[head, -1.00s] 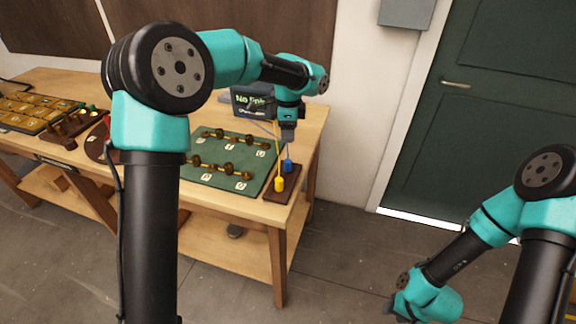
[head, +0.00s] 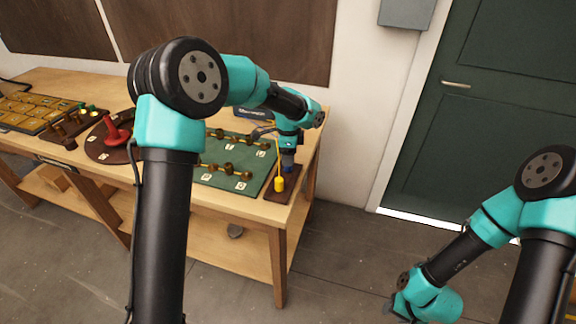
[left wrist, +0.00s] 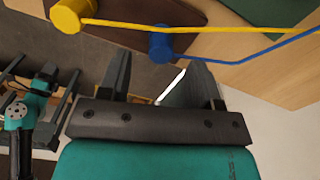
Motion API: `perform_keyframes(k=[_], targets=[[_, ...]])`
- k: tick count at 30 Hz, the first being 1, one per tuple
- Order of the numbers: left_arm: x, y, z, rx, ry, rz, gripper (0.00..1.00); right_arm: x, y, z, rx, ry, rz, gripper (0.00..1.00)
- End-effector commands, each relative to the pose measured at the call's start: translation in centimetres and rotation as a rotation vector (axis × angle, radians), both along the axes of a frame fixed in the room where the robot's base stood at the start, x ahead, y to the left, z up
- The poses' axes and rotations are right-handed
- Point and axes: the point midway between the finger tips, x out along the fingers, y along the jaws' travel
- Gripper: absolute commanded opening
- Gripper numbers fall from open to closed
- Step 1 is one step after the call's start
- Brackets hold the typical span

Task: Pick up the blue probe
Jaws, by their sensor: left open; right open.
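The blue probe (left wrist: 160,44) has a blue cylindrical grip with a blue lead running off to the right in the left wrist view. In the head view it is mostly hidden by my left gripper (head: 288,160), which points down over the wooden holder (head: 284,194). In the left wrist view my left gripper (left wrist: 155,78) has its two fingers spread, with nothing between them. The blue probe lies just beyond the fingertips. The yellow probe (head: 279,184) stands in the holder close by; it also shows in the left wrist view (left wrist: 71,15). My right gripper (head: 389,304) is low at the right, mostly hidden, away from the bench.
A green mat (head: 218,178) with brass parts lies left of the holder. A dark meter (head: 254,113) stands behind the left arm. The bench's right edge is close to the holder.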

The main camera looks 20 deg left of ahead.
Motion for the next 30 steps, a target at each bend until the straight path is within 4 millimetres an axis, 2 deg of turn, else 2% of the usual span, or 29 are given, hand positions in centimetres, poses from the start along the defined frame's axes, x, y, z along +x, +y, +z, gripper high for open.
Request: perform_keyframes(k=[12,28,30], targets=[[0.0,0.0,-4.8,0.000,0.002,0.000,0.58,0.0,0.0,0.0,0.000,0.000,0.000,0.43],[0.0,0.0,-5.0,0.000,0.000,0.000,0.58,0.0,0.0,0.0,0.000,0.000,0.000,0.43],[0.0,0.0,-5.0,0.000,0.000,0.000,0.51,0.0,0.0,0.0,0.000,0.000,0.000,0.43]])
